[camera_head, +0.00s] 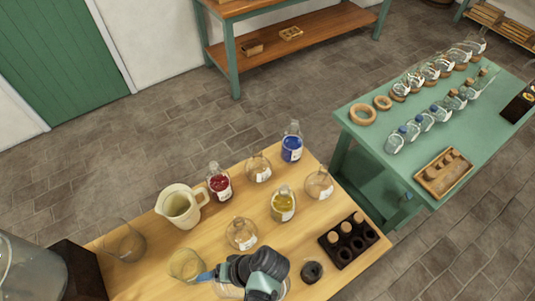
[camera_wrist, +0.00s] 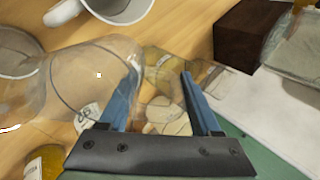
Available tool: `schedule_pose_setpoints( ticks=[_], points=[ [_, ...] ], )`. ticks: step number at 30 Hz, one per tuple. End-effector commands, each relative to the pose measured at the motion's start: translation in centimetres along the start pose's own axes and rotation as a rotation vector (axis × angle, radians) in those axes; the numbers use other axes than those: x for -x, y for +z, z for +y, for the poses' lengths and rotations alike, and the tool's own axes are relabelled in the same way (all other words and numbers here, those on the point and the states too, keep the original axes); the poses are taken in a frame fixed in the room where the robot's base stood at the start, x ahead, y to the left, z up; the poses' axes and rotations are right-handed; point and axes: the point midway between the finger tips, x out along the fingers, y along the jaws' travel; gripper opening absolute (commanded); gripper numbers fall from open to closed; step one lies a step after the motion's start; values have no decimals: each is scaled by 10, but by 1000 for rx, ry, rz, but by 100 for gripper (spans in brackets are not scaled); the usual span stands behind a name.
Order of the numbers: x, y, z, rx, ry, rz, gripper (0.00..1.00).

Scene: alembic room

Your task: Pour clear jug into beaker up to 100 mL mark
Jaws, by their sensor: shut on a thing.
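A clear glass vessel (camera_head: 186,265), which looks like the clear jug, is at the tips of my gripper (camera_head: 207,275) over the near left of the wooden table. Another clear vessel, probably the beaker (camera_head: 124,242), stands to its left, near the table's left edge. In the wrist view my gripper (camera_wrist: 158,92) has its blue fingers apart with glass between them. A large clear glass body (camera_wrist: 75,85) fills the left of that view. Overlapping glass hides the exact grip. I cannot make out the 100 mL mark or a liquid level.
A cream jug (camera_head: 178,208) stands just behind. Red (camera_head: 219,184), blue (camera_head: 291,147) and yellow (camera_head: 283,206) bottles and several clear flasks stand to the right. A dark rack (camera_head: 350,242) is at the right edge. A dark wooden block (camera_wrist: 248,38) is at the left end.

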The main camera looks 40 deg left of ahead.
Motion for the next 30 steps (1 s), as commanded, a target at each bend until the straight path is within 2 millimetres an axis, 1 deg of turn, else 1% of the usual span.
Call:
schedule_pose_setpoints(
  ticks=[30],
  points=[
    [15,-1,-2,1,-91,5,0]
  ],
)
